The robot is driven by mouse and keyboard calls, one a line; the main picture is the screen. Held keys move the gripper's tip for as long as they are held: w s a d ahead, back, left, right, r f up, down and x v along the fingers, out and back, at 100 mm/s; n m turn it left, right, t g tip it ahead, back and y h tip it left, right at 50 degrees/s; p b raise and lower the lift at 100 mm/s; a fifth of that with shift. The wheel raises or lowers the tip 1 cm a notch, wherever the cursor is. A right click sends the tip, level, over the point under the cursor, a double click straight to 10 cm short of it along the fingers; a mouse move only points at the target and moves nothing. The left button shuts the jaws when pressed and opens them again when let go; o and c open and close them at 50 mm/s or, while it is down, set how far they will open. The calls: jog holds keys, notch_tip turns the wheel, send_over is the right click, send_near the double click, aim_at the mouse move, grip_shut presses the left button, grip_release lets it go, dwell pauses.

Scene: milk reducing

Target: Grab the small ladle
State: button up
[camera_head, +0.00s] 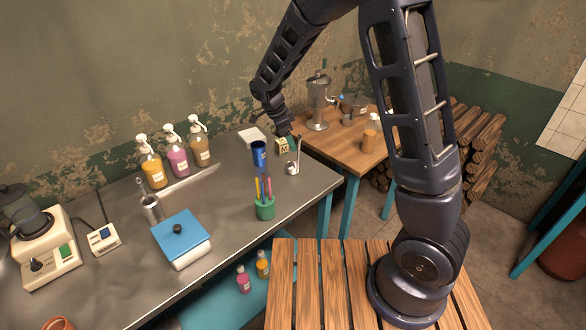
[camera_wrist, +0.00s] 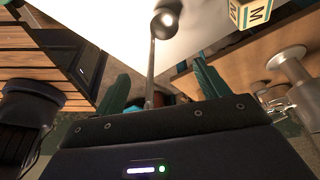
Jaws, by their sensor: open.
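The small ladle (camera_head: 293,167) is metallic and stands near the right end of the grey metal counter, its thin handle pointing up. In the wrist view the ladle's round bowl (camera_wrist: 166,20) is at the top, and its handle runs down between my fingers. My gripper (camera_head: 291,138) is above the counter, close to the top of the handle. In the wrist view my gripper (camera_wrist: 161,75) shows two green fingers apart, one on each side of the handle. I cannot tell whether either finger touches it.
A cube marked M (camera_head: 283,146) sits close behind the ladle and shows in the wrist view (camera_wrist: 247,13). A wooden table (camera_head: 345,146) with a metal urn (camera_head: 318,103) is at right.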

jog(key=a+f+m, duration=0.1)
jog(key=a+f, duration=0.2)
send_over(292, 165)
jog(key=s+a, duration=0.1)
jog(key=a, duration=0.1)
notch_tip(292, 165, down, 5)
jog(key=shift+s+a+r, duration=0.1)
jog(key=shift+w+x, duration=0.2)
jog(key=shift+x, duration=1.15)
jog(key=shift+w+x, duration=0.15)
jog(key=shift+x, duration=1.2)
jog(key=shift+c, duration=0.4)
jog(key=c, duration=1)
